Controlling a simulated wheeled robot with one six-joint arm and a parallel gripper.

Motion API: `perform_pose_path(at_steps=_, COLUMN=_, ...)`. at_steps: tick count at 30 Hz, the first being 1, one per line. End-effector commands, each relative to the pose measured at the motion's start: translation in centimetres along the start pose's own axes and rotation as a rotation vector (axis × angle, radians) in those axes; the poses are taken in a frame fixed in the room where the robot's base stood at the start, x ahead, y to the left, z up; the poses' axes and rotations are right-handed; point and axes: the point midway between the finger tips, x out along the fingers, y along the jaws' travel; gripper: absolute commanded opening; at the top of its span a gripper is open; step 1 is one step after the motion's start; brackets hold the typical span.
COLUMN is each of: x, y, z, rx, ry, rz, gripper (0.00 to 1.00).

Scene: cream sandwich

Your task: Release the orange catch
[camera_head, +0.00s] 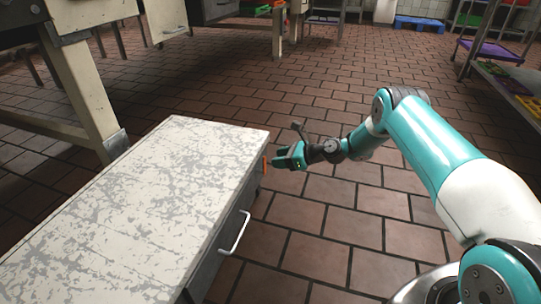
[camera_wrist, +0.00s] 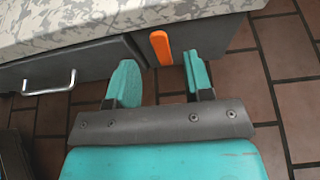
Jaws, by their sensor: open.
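The orange catch (camera_wrist: 161,47) is a small upright orange bar on the dark front of the white-topped cabinet, near its right end in the wrist view. In the head view the catch (camera_head: 265,165) is a thin orange strip at the cabinet's far corner. My gripper (camera_wrist: 160,75) is open and empty. In the wrist view its teal fingers point at the cabinet front, with the catch ahead and between them. In the head view my gripper (camera_head: 277,161) is just right of the catch. I cannot tell whether it touches the catch.
The cabinet's worn white top (camera_head: 150,200) has a metal drawer handle (camera_head: 235,233) below it, also seen in the wrist view (camera_wrist: 49,84). A cream table leg (camera_head: 83,90) stands behind. A metal rack (camera_head: 500,75) is at the right. The tiled floor between is clear.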

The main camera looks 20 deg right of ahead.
Motion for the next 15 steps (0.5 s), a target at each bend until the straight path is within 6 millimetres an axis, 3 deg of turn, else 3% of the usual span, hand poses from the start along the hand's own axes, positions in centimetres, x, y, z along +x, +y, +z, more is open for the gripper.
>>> perform_pose_path(at_steps=1, x=-1.8, y=-0.1, z=0.7, rx=0.006, ry=0.001, rz=-0.005, gripper=0.47)
perform_pose_path(at_steps=6, x=-6.3, y=-0.1, z=0.6, rx=0.005, ry=0.0, rz=-0.005, gripper=0.47)
perform_pose_path(at_steps=15, x=-11.8, y=0.0, z=0.3, rx=0.002, ry=-0.001, rz=-0.001, gripper=0.47)
